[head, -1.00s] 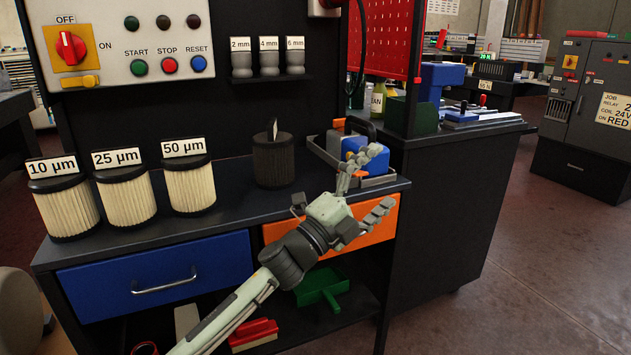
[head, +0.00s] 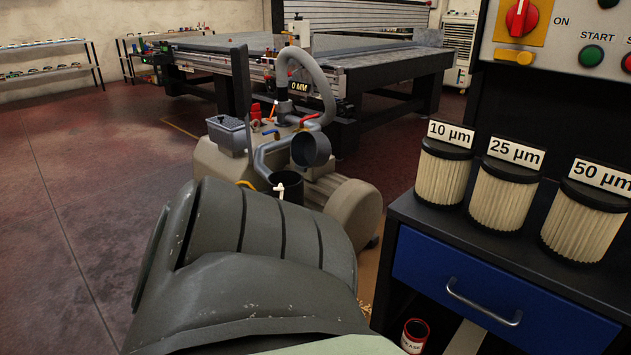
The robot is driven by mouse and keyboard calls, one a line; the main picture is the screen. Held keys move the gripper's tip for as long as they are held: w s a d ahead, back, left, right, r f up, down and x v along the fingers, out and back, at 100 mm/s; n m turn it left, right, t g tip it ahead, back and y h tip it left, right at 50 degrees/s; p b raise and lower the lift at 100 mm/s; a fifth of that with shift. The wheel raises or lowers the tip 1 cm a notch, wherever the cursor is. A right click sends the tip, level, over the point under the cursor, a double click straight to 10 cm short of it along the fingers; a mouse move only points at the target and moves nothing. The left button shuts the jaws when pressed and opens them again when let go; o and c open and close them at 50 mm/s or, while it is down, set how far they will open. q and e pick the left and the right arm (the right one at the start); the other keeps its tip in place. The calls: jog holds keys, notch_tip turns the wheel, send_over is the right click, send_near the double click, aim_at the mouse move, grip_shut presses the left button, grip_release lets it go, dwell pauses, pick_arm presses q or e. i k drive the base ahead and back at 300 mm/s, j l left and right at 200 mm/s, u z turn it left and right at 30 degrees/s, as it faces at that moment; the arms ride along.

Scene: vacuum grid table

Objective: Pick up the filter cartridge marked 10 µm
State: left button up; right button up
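The filter cartridge marked 10 µm (head: 443,171) stands upright on the dark workbench top, right of centre in the head view. It has a pleated cream body and a black cap with a white label. The cartridge marked 25 µm (head: 504,185) stands just to its right, and the one marked 50 µm (head: 585,212) is at the right edge. No gripper shows. A large dark grey link of my own arm fills the lower middle and hides the floor behind it.
A blue drawer (head: 475,277) with a metal handle is under the bench top (head: 432,213). A pump-like machine (head: 345,207) with a grey hose stands left of the bench. A long grid table (head: 385,67) is behind. Open floor (head: 70,220) lies at left.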

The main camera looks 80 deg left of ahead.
aim_at(448, 149)
jog(key=i+j+u, duration=0.1)
jog(key=i+u, duration=0.2)
jog(key=u, duration=0.15)
jog(key=i+u, duration=0.3)
jog(key=u, duration=0.15)
